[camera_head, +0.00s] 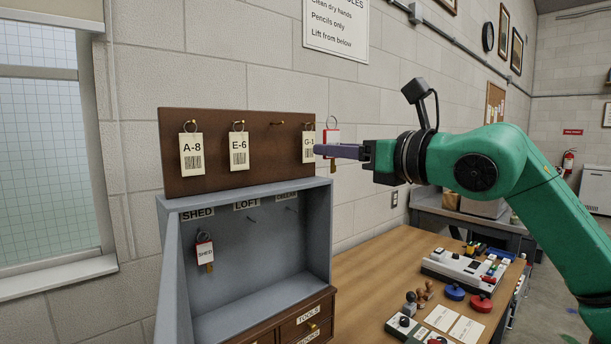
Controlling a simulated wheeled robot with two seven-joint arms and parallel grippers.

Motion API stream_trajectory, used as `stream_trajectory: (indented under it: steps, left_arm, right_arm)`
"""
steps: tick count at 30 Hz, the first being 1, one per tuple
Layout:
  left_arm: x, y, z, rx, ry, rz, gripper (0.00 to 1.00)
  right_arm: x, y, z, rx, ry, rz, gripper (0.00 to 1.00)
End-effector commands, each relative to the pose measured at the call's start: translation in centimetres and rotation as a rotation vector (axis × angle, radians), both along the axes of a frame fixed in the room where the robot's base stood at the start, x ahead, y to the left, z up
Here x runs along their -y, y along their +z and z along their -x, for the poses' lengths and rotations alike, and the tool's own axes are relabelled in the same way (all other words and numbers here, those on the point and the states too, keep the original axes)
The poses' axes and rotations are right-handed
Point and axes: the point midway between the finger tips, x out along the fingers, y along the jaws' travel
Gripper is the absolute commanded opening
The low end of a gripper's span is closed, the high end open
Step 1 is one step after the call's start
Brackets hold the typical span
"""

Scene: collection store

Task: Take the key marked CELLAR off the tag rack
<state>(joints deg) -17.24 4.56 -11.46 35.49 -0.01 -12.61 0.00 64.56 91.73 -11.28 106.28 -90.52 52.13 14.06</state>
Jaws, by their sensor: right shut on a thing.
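The wooden tag rack (220,184) is on the wall at centre left. Tags A-8 (191,158), E-6 (239,156) and G-1 (307,147) hang on it; the hook (277,124) between E-6 and G-1 is bare. My right gripper (327,151) is just right of the rack, shut on a key (333,166) with a red-edged white tag (332,134) and a ring on top. The fingers hide part of the tag, and its writing cannot be read. The key appears clear of the rack's right edge. My left gripper is out of view.
Below the rack stands an open grey key cabinet (168,258). A SHED key (205,250) hangs inside; the hooks under LOFT and a third, hard-to-read label are bare. Stamps, cards and a tray (465,268) lie on the wooden table (372,262). A window is at left.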

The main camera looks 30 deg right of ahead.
Motion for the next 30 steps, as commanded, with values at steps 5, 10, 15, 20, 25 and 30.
stream_trajectory:
  steps: [5,10,15,20,25,30]
  left_arm:
    - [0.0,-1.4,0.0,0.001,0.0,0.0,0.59]
    - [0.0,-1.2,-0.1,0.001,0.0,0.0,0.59]
    - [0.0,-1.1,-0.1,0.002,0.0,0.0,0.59]
    - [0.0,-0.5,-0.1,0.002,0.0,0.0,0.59]
    - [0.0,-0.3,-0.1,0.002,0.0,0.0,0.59]
    - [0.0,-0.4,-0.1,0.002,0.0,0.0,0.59]
  right_arm:
    - [0.3,-0.1,2.1,0.001,0.0,0.0,0.0]
    - [0.3,0.2,2.2,0.0,0.001,-0.001,0.0]
    - [0.3,0.3,2.1,0.0,0.0,-0.001,0.0]
    - [0.3,0.9,2.1,0.0,0.0,-0.001,0.0]
    - [0.3,1.1,2.1,0.0,0.0,-0.001,0.0]
    - [0.3,1.1,2.1,0.0,0.0,-0.001,0.0]
